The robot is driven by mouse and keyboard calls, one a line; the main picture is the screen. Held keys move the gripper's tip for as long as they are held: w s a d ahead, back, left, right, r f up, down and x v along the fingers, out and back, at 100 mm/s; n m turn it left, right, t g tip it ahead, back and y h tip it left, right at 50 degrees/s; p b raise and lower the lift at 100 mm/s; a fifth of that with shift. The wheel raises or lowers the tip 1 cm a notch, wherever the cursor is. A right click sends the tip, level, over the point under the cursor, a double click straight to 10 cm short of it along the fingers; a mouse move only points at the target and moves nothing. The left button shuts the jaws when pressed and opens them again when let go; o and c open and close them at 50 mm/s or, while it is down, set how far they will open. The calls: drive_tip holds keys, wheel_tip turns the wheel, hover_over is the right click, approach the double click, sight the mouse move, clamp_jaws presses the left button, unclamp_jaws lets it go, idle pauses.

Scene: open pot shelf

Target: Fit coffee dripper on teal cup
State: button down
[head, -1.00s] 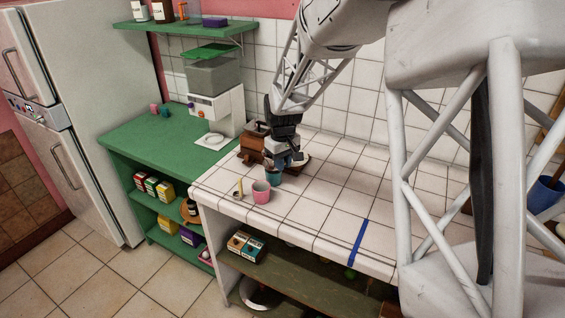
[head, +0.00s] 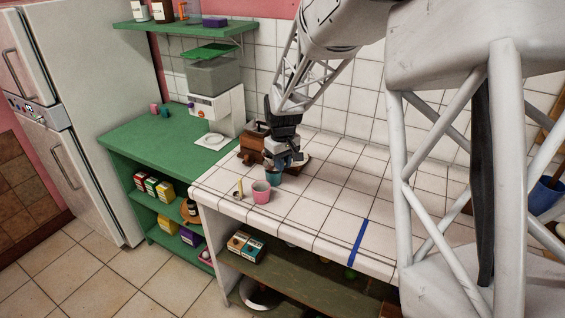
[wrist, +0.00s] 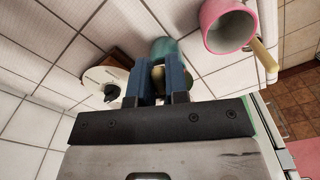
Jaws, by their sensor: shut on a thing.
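The teal cup (head: 274,178) stands on the white tiled counter, directly under my gripper (head: 282,166). In the wrist view the teal cup (wrist: 163,46) shows just beyond the fingertips. My gripper (wrist: 159,76) has its two blue fingers shut on a small yellowish thing (wrist: 158,73), which I take to be the coffee dripper. The fingers hide most of it. It is over or at the cup's mouth; I cannot tell whether it touches or is seated.
A brown wooden box-like object (head: 251,143) and a white round item (wrist: 106,86) are nearby. The counter to the right is mostly clear.

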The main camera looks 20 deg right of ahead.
drive_tip(key=shift+f, duration=0.9)
idle(1.9)
drive_tip(key=c, duration=1.1)
unclamp_jaws()
drive_tip(key=shift+o, duration=0.2)
drive_tip(key=shift+r, duration=0.15)
drive_tip(key=shift+r, duration=3.35)
